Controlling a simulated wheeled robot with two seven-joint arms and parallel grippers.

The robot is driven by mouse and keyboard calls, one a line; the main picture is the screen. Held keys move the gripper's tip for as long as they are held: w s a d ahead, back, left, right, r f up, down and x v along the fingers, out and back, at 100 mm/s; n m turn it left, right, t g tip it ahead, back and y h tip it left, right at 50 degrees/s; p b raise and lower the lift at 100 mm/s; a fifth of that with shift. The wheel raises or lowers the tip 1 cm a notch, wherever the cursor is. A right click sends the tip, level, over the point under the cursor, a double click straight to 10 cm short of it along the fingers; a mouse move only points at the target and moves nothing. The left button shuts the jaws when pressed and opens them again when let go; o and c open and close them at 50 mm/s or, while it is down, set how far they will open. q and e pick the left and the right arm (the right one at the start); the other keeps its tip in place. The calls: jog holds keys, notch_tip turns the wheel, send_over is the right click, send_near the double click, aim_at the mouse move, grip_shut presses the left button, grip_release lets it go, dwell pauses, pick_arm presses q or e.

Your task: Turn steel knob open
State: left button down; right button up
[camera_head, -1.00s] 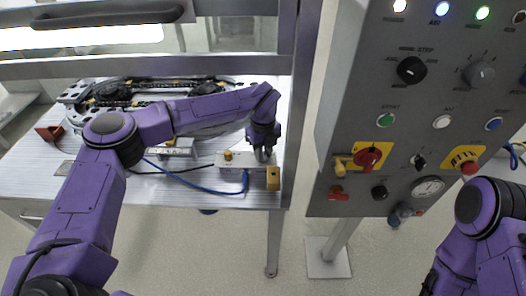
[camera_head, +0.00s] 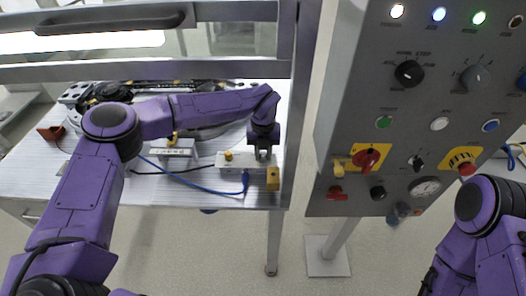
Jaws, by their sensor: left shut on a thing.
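My left gripper (camera_head: 263,155) points down at the right end of a pale block (camera_head: 232,161) on the white workbench. It is shut on the steel knob there. The knob is mostly hidden between the fingers, so its exact angle cannot be told. The block also carries a small yellow knob (camera_head: 228,155) to the left of the gripper. A blue hose (camera_head: 205,188) runs to a fitting below the block. My right arm shows at the right edge, but its gripper is out of view.
A yellow block (camera_head: 273,178) sits close by the gripper, at the bench's right front corner. A grey frame post (camera_head: 293,110) stands just right of the gripper. The control panel (camera_head: 400,130) with knobs and buttons is further right. The ring track (camera_head: 150,88) lies behind my left arm.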

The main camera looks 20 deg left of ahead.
aim_at(263, 153)
dwell(0.4)
pick_arm(q)
jog(key=c, duration=0.9)
grip_release()
notch_tip(263, 153, up, 7)
jog(key=shift+f+b, duration=0.1)
jog(key=shift+b, duration=0.7)
jog(key=shift+r, duration=0.35)
